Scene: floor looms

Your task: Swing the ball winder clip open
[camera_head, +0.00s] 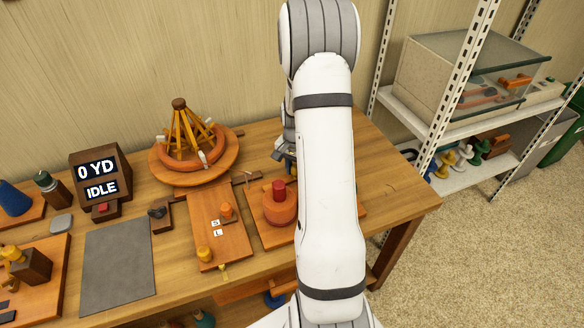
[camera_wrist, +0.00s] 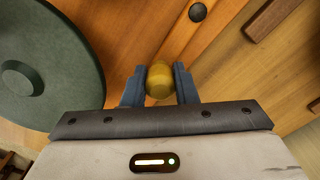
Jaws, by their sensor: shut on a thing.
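In the wrist view, my gripper (camera_wrist: 157,72) has its two blue fingers on either side of a small rounded yellow knob (camera_wrist: 159,82) and is shut on it. I cannot tell whether this knob belongs to the ball winder clip. In the head view, an orange-red round body with a red top (camera_head: 279,204), perhaps the ball winder, sits on a wooden board left of my arm. My arm hides the right part of that board. Only a bit of my gripper (camera_head: 290,160) shows there, beside the arm.
A dark green disc (camera_wrist: 45,65) is close to the left finger in the wrist view. A wooden swift (camera_head: 183,146), a display reading "0 YD IDLE" (camera_head: 98,180) and a grey mat (camera_head: 118,265) are on the table to the left. A metal shelf (camera_head: 455,120) stands to the right.

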